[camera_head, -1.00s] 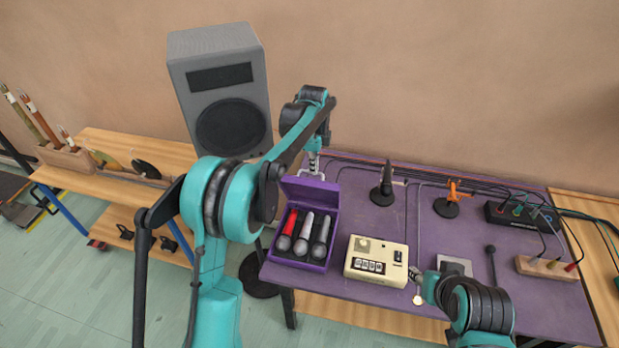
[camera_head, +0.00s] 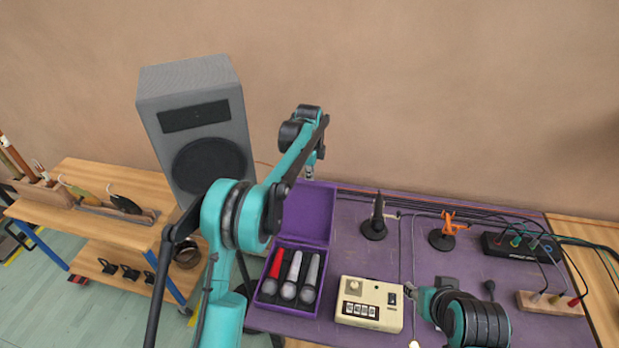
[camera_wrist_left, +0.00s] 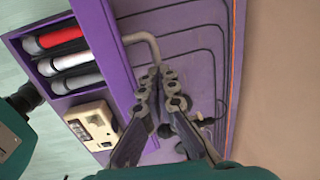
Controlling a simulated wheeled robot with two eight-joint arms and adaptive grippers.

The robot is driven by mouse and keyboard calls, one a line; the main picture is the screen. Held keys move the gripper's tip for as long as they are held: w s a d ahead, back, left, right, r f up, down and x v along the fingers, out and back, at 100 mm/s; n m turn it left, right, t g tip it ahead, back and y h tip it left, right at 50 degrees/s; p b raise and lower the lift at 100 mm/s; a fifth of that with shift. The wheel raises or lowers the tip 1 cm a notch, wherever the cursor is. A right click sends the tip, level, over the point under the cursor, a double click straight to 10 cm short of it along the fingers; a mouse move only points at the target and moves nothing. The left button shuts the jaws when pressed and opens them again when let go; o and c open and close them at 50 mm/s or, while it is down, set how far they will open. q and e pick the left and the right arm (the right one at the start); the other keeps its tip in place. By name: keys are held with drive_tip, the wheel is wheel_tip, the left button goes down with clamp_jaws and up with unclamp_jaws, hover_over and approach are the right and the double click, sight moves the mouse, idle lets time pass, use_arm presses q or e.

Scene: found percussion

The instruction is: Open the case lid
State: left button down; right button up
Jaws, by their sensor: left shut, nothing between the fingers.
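The purple case (camera_head: 263,302) stands at the left end of the purple table with its lid (camera_head: 308,212) raised behind it, inner face showing. Red, white and grey microphones lie inside. In the left wrist view the lid (camera_wrist_left: 104,45) shows nearly edge-on, with a grey bent handle (camera_wrist_left: 146,38) on it. My left gripper (camera_head: 310,174) is at the lid's top edge. In the left wrist view its fingers (camera_wrist_left: 163,75) are shut and empty beside the handle's end; I cannot tell if they touch. My right gripper (camera_head: 409,289) is low by the beige box, its fingers too small to read.
A beige box (camera_head: 369,304) with buttons sits right of the case. A black stand (camera_head: 374,226), an orange stand (camera_head: 448,230), a black cable box (camera_head: 520,246) and cables lie along the back. A tall grey speaker (camera_head: 196,130) stands left of the table.

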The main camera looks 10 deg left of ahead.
use_arm(q)
drive_tip(key=shift+s+d+f, duration=0.1)
drive_tip(key=shift+d+f, duration=0.15)
drive_tip(key=shift+f, duration=0.6)
use_arm(e)
drive_tip(key=shift+f, duration=0.15)
use_arm(q)
drive_tip(key=c, duration=1.8)
unclamp_jaws()
drive_tip(key=shift+o, duration=0.3)
drive_tip(key=shift+r, duration=0.4)
drive_tip(key=shift+o, duration=0.5)
drive_tip(key=r, duration=0.2)
drive_tip(key=w+r, duration=0.1)
drive_tip(key=r, duration=0.1)
drive_tip(key=shift+r, duration=0.15)
wheel_tip(320, 180, up, 9)
drive_tip(key=s, duration=0.1)
drive_tip(key=shift+s+a+f, duration=0.2)
drive_tip(key=shift+s+a, duration=0.05)
drive_tip(key=shift+s, duration=0.15)
use_arm(e)
drive_tip(key=shift+w+f, duration=0.1)
drive_tip(key=shift+w, duration=0.65)
